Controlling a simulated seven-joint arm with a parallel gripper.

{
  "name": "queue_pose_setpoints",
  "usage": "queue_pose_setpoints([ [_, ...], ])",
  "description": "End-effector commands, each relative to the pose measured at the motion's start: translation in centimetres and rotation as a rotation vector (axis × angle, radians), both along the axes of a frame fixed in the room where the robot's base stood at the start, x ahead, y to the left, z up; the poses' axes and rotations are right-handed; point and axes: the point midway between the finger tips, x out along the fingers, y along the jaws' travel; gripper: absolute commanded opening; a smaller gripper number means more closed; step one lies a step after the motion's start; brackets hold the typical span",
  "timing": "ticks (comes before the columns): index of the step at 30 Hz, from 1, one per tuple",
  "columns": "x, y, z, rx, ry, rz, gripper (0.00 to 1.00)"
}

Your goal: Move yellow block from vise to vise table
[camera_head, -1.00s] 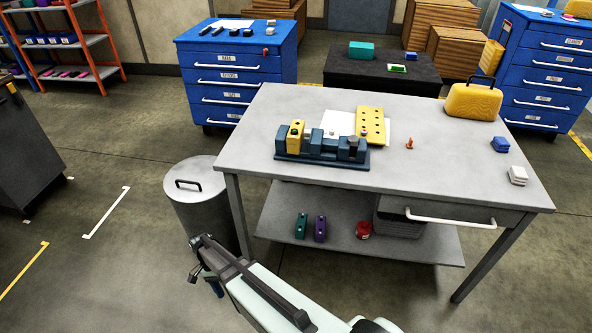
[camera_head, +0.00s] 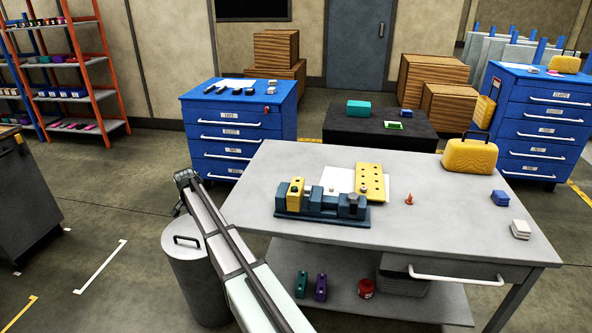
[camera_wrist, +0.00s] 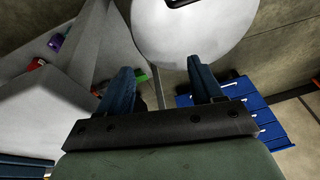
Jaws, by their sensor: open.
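A small yellow block (camera_head: 295,192) stands upright at the left end of the blue vise (camera_head: 325,206), between its jaws as far as I can tell. The vise sits on the left part of the grey vise table (camera_head: 440,215). My gripper (camera_wrist: 165,85) shows in the wrist view with its two dark blue fingers spread apart, open and empty. It hangs beside the table, over the round grey bin lid. In the head view my arm reaches up left of the table, and the fingers are mostly hidden behind the wrist.
A yellow plate with holes (camera_head: 371,182) lies behind the vise on white paper. A grey bin (camera_head: 195,265) stands left of the table. The table's front middle is clear.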

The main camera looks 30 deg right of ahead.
Motion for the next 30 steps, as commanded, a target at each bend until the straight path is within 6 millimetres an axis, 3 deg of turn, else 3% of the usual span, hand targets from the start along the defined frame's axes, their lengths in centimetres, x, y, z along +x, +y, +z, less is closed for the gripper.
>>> queue_pose_setpoints([
  [3,2.9,-3.2,5.9,-0.030,-0.090,0.006,0.66],
  [6,4.0,-6.6,10.6,-0.056,-0.141,0.012,0.66],
  [10,2.2,-12.9,15.5,-0.079,-0.135,0.016,0.66],
  [15,-4.0,-20.3,17.6,-0.058,-0.019,0.034,0.66],
  [21,-12.4,-26.5,18.5,0.019,0.135,0.071,0.66],
  [25,-16.7,-28.9,19.0,0.074,0.205,0.098,0.66],
  [30,-19.9,-30.5,19.4,0.120,0.253,0.122,0.66],
])
